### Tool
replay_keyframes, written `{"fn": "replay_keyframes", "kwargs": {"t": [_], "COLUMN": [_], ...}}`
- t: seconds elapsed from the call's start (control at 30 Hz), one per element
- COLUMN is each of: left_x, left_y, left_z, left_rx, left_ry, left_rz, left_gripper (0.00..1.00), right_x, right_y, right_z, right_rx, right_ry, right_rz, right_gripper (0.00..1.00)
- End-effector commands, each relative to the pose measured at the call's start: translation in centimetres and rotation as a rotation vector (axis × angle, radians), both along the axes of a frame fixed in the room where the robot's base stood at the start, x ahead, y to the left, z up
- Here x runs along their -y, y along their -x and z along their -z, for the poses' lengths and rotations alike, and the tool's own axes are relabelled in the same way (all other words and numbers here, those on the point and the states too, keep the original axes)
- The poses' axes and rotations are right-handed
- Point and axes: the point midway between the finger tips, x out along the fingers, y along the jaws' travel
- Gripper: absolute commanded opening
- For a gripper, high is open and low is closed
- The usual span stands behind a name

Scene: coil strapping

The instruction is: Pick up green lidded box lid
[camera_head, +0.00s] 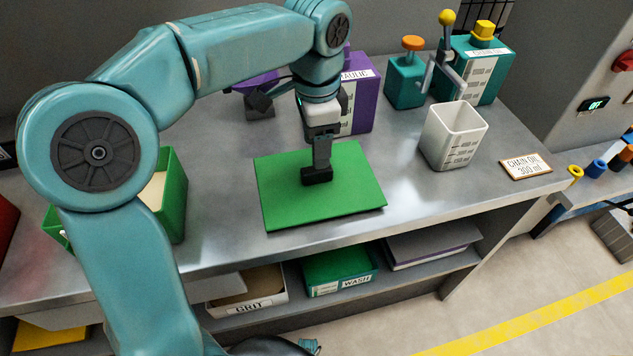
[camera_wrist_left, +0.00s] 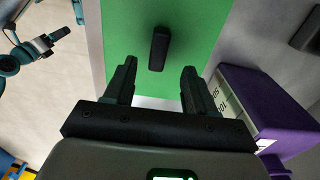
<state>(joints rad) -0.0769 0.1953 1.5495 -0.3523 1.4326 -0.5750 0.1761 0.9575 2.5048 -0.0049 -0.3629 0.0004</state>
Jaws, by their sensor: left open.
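The green lid (camera_head: 275,195) is a flat panel lying on the metal bench in the head view. It also fills the upper middle of the left wrist view (camera_wrist_left: 205,25), where its dark bar handle (camera_wrist_left: 158,48) stands out. My left gripper (camera_head: 317,174) is over the lid, pointing down. In the left wrist view its two fingers (camera_wrist_left: 158,64) are apart and empty, with the handle lined up between and just beyond their tips. In the head view the gripper hides most or all of the handle, so contact cannot be judged. The open green box (camera_head: 173,198) stands left, partly behind my arm.
A purple box (camera_head: 365,100) stands close behind the lid. A white measuring container (camera_head: 453,135) and teal containers (camera_head: 405,82) stand to the right. Bare bench lies right of the lid. A lower shelf holds a GRIT bin (camera_head: 248,302) and a green WASH box (camera_head: 340,272).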

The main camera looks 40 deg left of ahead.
Motion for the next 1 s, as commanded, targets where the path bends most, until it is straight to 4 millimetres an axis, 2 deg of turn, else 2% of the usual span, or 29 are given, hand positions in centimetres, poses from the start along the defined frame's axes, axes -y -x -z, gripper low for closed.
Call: {"fn": "replay_keyframes", "kwargs": {"t": [0.2,0.3,0.6,0.77,0.8,1.0], "left_x": [0.1,0.0,0.0,0.0,0.0,0.0], "left_y": [0.2,0.1,0.0,0.1,0.1,0.0], "left_z": [3.6,4.7,5.1,5.1,5.1,5.1], "left_rx": [-0.005,-0.004,-0.001,-0.001,-0.001,0.0], "left_ry": [0.0,0.0,-0.001,-0.001,-0.001,0.0], "left_rz": [-0.001,-0.001,-0.001,-0.001,0.0,-0.001], "left_gripper": [0.55,0.55,0.55,0.03,0.0,0.0], "right_x": [0.0,0.0,0.0,0.0,0.0,0.0], "right_y": [0.0,0.0,0.0,0.0,0.0,0.0], "right_z": [1.3,1.5,1.5,1.5,1.5,1.5], "right_rx": [0.0,0.0,0.0,0.0,0.0,0.0], "right_ry": [0.0,0.0,0.0,0.0,0.0,0.0], "right_rz": [0.0,0.0,0.0,0.0,0.0,0.0], "right_gripper": [1.0,1.0,1.0,1.0,1.0,1.0]}}
